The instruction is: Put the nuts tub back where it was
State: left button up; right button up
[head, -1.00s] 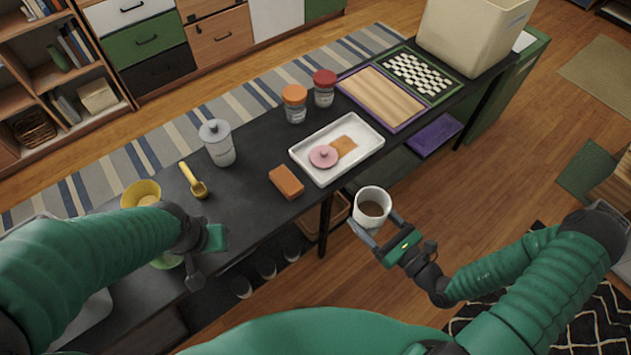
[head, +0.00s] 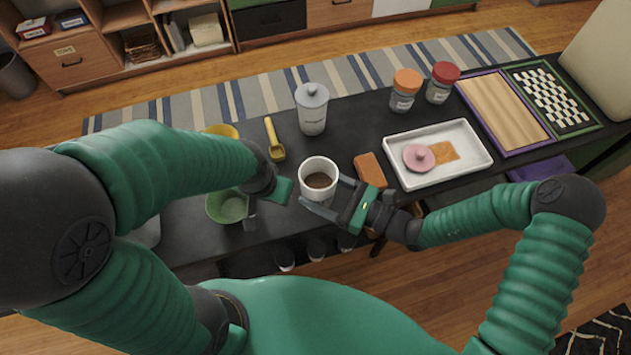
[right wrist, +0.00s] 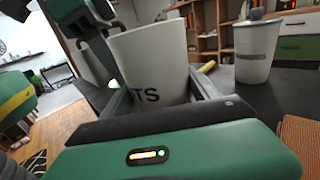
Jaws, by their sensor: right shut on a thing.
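The nuts tub (head: 318,186) is a white open cup with brown contents, over the dark table's front part in the head view. In the right wrist view the tub (right wrist: 152,65) shows the letters "TS" and stands between the fingers. My right gripper (head: 326,194) is shut on the tub, coming from its right. Whether the tub touches the table is unclear. My left gripper (head: 270,195) is just left of the tub, near a green bowl; its fingers do not show clearly.
A lidded grey-white canister (head: 312,112) stands behind the tub. A yellow scoop (head: 275,140), yellow bowl (head: 222,131) and green bowl (head: 228,207) are to the left. An orange-brown block (head: 370,170) is close right. Jars with orange (head: 405,90) and red (head: 442,82) lids stand farther back.

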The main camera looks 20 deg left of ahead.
aim_at(318, 183)
jog(key=w+a, duration=0.2)
jog(key=w, duration=0.1)
jog(key=shift+w+a+f, duration=0.15)
jog(key=shift+a+f, duration=0.05)
notch_tip(318, 183, down, 3)
jog(key=shift+r+b, duration=0.1)
jog(key=shift+b, duration=0.45)
jog(key=shift+w+d+f, duration=0.1)
jog(key=shift+d+f, duration=0.05)
jog(key=shift+f, duration=0.2)
jog(key=o, duration=1.8)
jog(key=shift+f, duration=0.1)
jog(key=shift+c, duration=0.2)
